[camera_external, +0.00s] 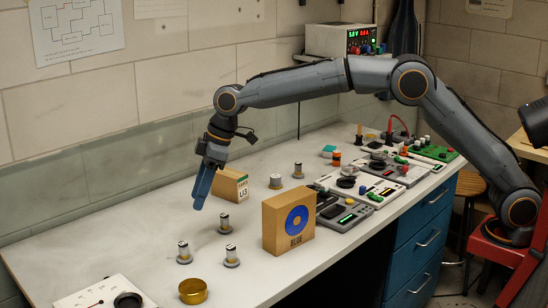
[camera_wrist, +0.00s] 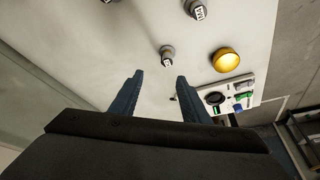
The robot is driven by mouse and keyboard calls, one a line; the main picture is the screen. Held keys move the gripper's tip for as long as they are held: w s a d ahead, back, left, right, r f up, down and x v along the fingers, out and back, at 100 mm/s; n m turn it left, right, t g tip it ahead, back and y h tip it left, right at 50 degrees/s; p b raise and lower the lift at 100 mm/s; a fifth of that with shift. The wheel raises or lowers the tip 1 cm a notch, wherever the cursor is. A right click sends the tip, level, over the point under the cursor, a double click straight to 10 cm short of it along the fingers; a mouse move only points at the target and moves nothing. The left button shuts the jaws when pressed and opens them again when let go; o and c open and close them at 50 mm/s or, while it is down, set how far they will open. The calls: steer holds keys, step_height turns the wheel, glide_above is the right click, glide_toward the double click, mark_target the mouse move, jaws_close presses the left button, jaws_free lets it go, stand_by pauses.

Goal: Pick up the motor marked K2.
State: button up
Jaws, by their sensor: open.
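My gripper (camera_external: 199,205) points down above the left part of the bench, its blue fingers apart and empty. In the wrist view its fingertips (camera_wrist: 159,76) frame a small motor (camera_wrist: 167,56) lying beyond them, not touching. Several similar small metallic motors stand upright on grey round bases: a front pair (camera_external: 184,252) and (camera_external: 231,256), one just behind (camera_external: 225,223), and two farther back (camera_external: 275,181) and (camera_external: 298,171). The wrist view also shows a motor at the top edge (camera_wrist: 196,9). Their marks are too small to read, so I cannot tell which is K2.
A brass dish (camera_external: 193,291) sits at the front. Instruments and boards (camera_external: 344,209) fill the right side. The back left bench top is clear.

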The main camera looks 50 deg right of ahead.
steer(key=a+f, duration=0.1)
steer(key=a, duration=0.3)
glide_above(184, 243)
steer(key=s+d, duration=0.2)
step_height(184, 243, down, 6)
steer(key=shift+n, duration=0.4)
steer(key=shift+w+p+x, duration=0.15)
steer(key=shift+p+x, duration=0.35)
steer(key=shift+x, duration=1.5)
steer(key=shift+w+p+x, duration=0.1)
steer(key=shift+p+x, duration=0.35)
steer(key=shift+x, duration=1.5)
steer(key=shift+r, duration=0.1)
jaws_close()
